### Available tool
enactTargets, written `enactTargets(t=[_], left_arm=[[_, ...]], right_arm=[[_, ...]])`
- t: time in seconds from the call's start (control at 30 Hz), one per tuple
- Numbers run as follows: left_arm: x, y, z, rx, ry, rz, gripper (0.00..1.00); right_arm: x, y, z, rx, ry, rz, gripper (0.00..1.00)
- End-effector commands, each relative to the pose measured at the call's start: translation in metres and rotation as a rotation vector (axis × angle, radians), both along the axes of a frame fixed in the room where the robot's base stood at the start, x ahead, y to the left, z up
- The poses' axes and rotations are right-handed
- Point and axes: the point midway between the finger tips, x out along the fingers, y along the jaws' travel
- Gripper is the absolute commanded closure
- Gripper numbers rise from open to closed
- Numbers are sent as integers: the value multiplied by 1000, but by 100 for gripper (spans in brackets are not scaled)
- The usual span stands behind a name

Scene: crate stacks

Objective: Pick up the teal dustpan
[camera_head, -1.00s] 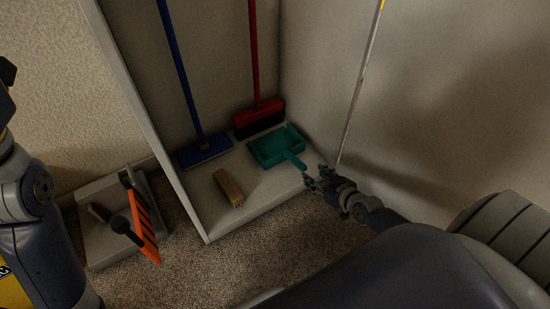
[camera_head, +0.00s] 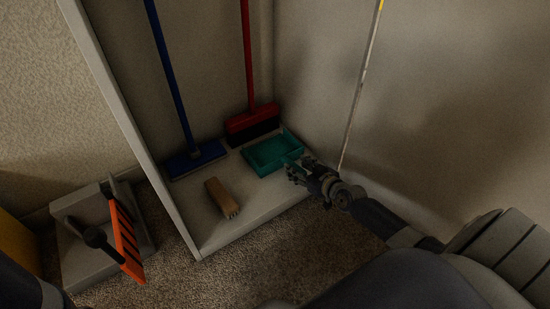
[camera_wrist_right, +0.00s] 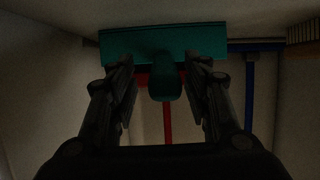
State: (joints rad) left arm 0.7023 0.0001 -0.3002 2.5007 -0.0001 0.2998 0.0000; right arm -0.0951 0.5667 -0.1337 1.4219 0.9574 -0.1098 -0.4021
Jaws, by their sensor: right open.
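The teal dustpan (camera_head: 273,150) lies on the pale floor panel of the cabinet, near its right wall. In the head view its handle is largely hidden behind my right gripper (camera_head: 296,172), which is at the dustpan's near side. In the right wrist view the dustpan (camera_wrist_right: 205,42) spans the top middle. Its handle (camera_wrist_right: 162,82) points into the gap between the two spread fingers of my right gripper (camera_wrist_right: 162,95). A gap shows on each side of the handle. My left gripper is out of view.
A red broom (camera_head: 252,124) and a blue mop (camera_head: 197,158) stand behind the dustpan. A wooden brush (camera_head: 220,197) lies front left of it. A thin pole (camera_head: 361,85) leans by the right wall. A grey block with an orange-striped piece (camera_head: 126,240) sits outside, left.

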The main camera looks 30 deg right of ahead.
Motion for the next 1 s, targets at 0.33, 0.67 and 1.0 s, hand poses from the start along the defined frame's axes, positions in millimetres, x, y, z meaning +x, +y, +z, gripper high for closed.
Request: enactTargets(t=[0.33,0.67,1.0], left_arm=[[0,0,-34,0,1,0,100],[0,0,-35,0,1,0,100],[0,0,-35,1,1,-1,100]], right_arm=[[40,8,-16,2,-3,-1,55],[45,8,-16,-1,-1,0,55],[45,8,-15,0,-3,0,100]])
